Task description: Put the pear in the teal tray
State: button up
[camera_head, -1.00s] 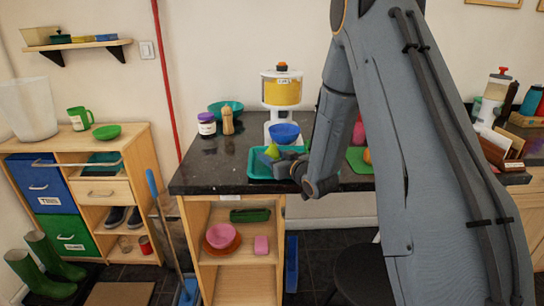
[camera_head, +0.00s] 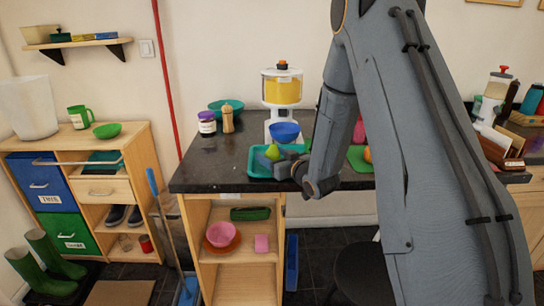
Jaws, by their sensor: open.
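The teal tray (camera_head: 258,169) lies on the dark counter, near its front edge. The green pear (camera_head: 272,152) is at the tray, just at the tips of my gripper (camera_head: 275,159). My gripper reaches in from the right, low over the tray, and its jaws are open. The fingers are small here, and I cannot tell whether they touch the pear. My wrist and forearm hide the right part of the tray.
A blue bowl (camera_head: 284,132) sits under the yellow-filled dispenser (camera_head: 282,88) just behind the tray. A lidded jar (camera_head: 207,123), a pepper mill (camera_head: 228,119) and a teal bowl (camera_head: 227,107) stand at the back left. The counter's front left is clear.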

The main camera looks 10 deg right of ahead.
jog(key=b+v, duration=0.1)
jog(key=v, duration=1)
jog(key=shift+s+b, duration=0.4)
